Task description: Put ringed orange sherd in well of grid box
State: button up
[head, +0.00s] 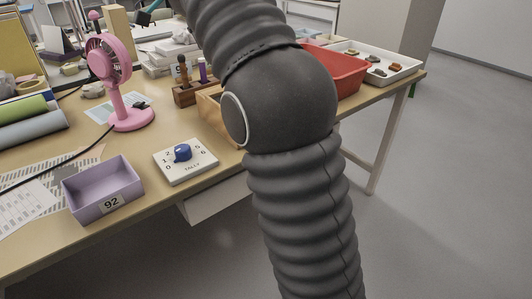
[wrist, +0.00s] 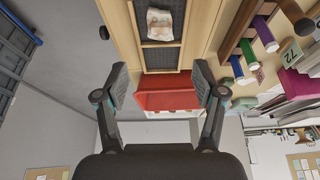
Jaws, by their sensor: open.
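My gripper (wrist: 159,82) is open and empty in the wrist view, its two fingers spread wide. Beyond and above the fingertips is a wooden box (wrist: 137,58) with dark-lined wells, which looks like the grid box. One well holds a pale piece with brownish marks (wrist: 160,22); the well nearer the red bin looks empty. In the head view a wooden box edge (head: 207,110) shows beside my arm, which hides most of it. A white tray (head: 398,71) holds several small sherds, some reddish or orange. I cannot tell which is the ringed one.
A red bin (head: 347,78) stands between my arm and the white tray; it also shows in the wrist view (wrist: 165,101). A wooden rack (head: 186,97) with coloured handles stands beside the box. A tally dial (head: 190,168), lilac tray (head: 91,185) and pink fan (head: 118,90) are leftward.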

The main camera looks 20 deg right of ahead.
jog(key=s+d+f+n+t+y, duration=0.1)
jog(key=s+d+f+n, duration=0.2)
jog(key=s, duration=0.4)
jog(key=s+d+f+n+t+y, duration=0.1)
jog(key=s+f+n, duration=0.2)
jog(key=s+n, duration=0.25)
jog(key=s+f+n+t+y, duration=0.2)
jog(key=s+f+n, duration=0.4)
jog(key=s+f, duration=1)
notch_tip(320, 180, down, 2)
jog(key=shift+s+d+f, duration=0.1)
jog(key=shift+s+d, duration=0.1)
jog(key=shift+d, duration=0.05)
